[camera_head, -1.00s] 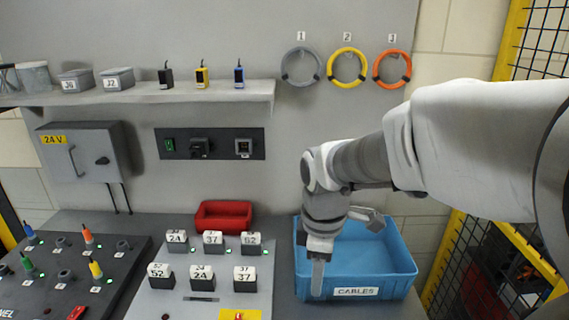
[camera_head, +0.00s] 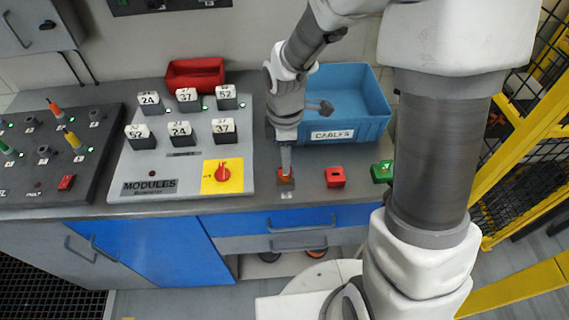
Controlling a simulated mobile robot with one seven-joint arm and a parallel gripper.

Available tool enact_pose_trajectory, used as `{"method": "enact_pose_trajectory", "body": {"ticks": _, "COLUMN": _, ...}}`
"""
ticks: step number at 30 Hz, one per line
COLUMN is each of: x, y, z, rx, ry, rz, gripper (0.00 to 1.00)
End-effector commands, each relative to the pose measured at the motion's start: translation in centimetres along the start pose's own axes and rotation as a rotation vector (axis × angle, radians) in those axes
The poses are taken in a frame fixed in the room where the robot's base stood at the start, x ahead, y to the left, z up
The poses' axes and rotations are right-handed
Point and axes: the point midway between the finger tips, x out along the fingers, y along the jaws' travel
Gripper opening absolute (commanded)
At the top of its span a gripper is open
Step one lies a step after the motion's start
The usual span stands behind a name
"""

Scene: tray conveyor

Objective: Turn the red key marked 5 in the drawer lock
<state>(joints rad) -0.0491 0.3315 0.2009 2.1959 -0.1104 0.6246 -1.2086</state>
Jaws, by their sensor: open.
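My gripper (camera_head: 286,170) is open and points straight down at the front of the grey bench, left of the blue bin. Its fingertips are at a small red-orange piece (camera_head: 287,182) on a dark base, which they partly cover. I cannot tell whether they touch it or are around it. A small pale label lies just in front of this piece, too small to read. No mark 5 is legible anywhere. Below the bench edge is a blue drawer front (camera_head: 300,218) with a grey handle; it looks closed.
A red block (camera_head: 335,177) and a green block (camera_head: 381,172) stand to the right. The blue CABLES bin (camera_head: 345,136) is behind. A MODULES panel (camera_head: 140,190) with numbered blocks and a red knob (camera_head: 222,174) on yellow is to the left. A red tray (camera_head: 195,75) is further back.

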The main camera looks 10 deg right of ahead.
Motion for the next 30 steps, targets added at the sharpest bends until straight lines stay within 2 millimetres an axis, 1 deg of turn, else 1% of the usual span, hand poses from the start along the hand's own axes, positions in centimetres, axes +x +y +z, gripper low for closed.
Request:
{"method": "enact_pose_trajectory", "body": {"ticks": 1, "x": 1.1, "y": -0.1, "z": 0.0, "rx": -0.001, "ry": -0.001, "rz": -0.005, "gripper": 0.47}}
{"method": "enact_pose_trajectory", "body": {"ticks": 3, "x": 2.3, "y": -0.1, "z": 0.0, "rx": -0.001, "ry": -0.001, "rz": -0.004, "gripper": 0.47}}
{"method": "enact_pose_trajectory", "body": {"ticks": 6, "x": 3.6, "y": 0.0, "z": 0.0, "rx": 0.000, "ry": -0.001, "rz": -0.003, "gripper": 0.47}}
{"method": "enact_pose_trajectory", "body": {"ticks": 9, "x": 4.5, "y": 0.0, "z": 0.0, "rx": 0.001, "ry": -0.001, "rz": -0.001, "gripper": 0.47}}
{"method": "enact_pose_trajectory", "body": {"ticks": 13, "x": 5.1, "y": 0.0, "z": 0.0, "rx": 0.001, "ry": 0.000, "rz": 0.000, "gripper": 0.47}}
{"method": "enact_pose_trajectory", "body": {"ticks": 21, "x": 5.2, "y": 0.0, "z": 0.0, "rx": 0.001, "ry": 0.000, "rz": 0.001, "gripper": 0.47}}
{"method": "enact_pose_trajectory", "body": {"ticks": 23, "x": 5.2, "y": 0.0, "z": 0.0, "rx": 0.001, "ry": 0.000, "rz": 0.001, "gripper": 0.39}}
{"method": "enact_pose_trajectory", "body": {"ticks": 24, "x": 5.2, "y": 0.0, "z": 0.0, "rx": 0.001, "ry": 0.000, "rz": 0.001, "gripper": 0.31}}
{"method": "enact_pose_trajectory", "body": {"ticks": 29, "x": 5.2, "y": 0.1, "z": 0.0, "rx": 0.001, "ry": 0.000, "rz": 0.001, "gripper": 0.03}}
{"method": "enact_pose_trajectory", "body": {"ticks": 30, "x": 5.1, "y": 0.1, "z": 0.0, "rx": 0.001, "ry": 0.000, "rz": 0.001, "gripper": 0.00}}
